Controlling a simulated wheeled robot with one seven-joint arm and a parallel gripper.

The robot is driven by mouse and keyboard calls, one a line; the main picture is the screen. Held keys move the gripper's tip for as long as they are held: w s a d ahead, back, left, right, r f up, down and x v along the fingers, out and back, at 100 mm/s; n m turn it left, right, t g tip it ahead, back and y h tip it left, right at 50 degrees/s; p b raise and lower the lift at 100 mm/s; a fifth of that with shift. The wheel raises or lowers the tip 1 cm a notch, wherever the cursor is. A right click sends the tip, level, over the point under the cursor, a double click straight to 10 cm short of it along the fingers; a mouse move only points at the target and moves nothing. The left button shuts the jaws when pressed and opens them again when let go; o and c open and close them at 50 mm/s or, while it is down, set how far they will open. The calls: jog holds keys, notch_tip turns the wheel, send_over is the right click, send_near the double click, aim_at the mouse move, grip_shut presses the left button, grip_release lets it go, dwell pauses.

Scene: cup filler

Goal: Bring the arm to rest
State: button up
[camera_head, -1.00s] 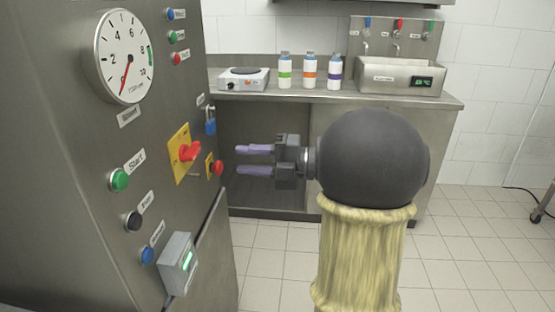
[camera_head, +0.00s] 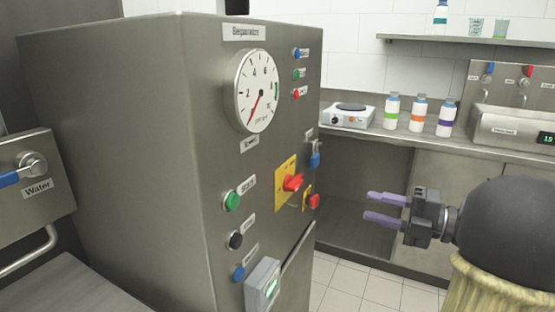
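My gripper (camera_head: 386,207) is at the right of the head view, its two purple fingers pointing left and held apart with nothing between them. It is in the air, to the right of the red switch and red button on the separator panel, with a gap between. My dark round arm joint (camera_head: 508,228) and its yellowish sleeve fill the lower right corner. The rest of the arm is out of view.
The steel separator cabinet (camera_head: 130,130) with gauge (camera_head: 256,91), red rotary switch (camera_head: 292,183) and padlock (camera_head: 315,155) stands left of the gripper. Behind are a counter with a hot plate (camera_head: 348,116), several bottles and a sink (camera_head: 515,124). A water valve (camera_head: 32,165) is at far left.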

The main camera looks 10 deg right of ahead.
jog(key=w+a+f+m+t+h, duration=0.1)
jog(key=w+m+t+h, duration=0.3)
jog(key=w+m, duration=0.25)
jog(key=w+a+f+m+h, duration=0.2)
jog(key=w+f+m+h, duration=0.1)
jog(key=f+m+h, duration=0.85)
jog(key=s+a+f+m+g+y, duration=0.1)
jog(key=s+a+f+m+g, duration=0.45)
jog(key=s, duration=0.45)
jog(key=s+a+f+m+g, duration=0.5)
jog(key=s+f+g, duration=0.2)
jog(key=s, duration=0.2)
jog(key=w+p+v, duration=0.3)
jog(key=p+v, duration=1.2)
jog(key=p, duration=0.1)
jog(key=w+r+p+v, duration=0.1)
jog(key=w+p+v, duration=0.2)
jog(key=p+v, duration=1.3)
jog(key=shift+r, duration=0.45)
jog(key=shift+d, duration=0.1)
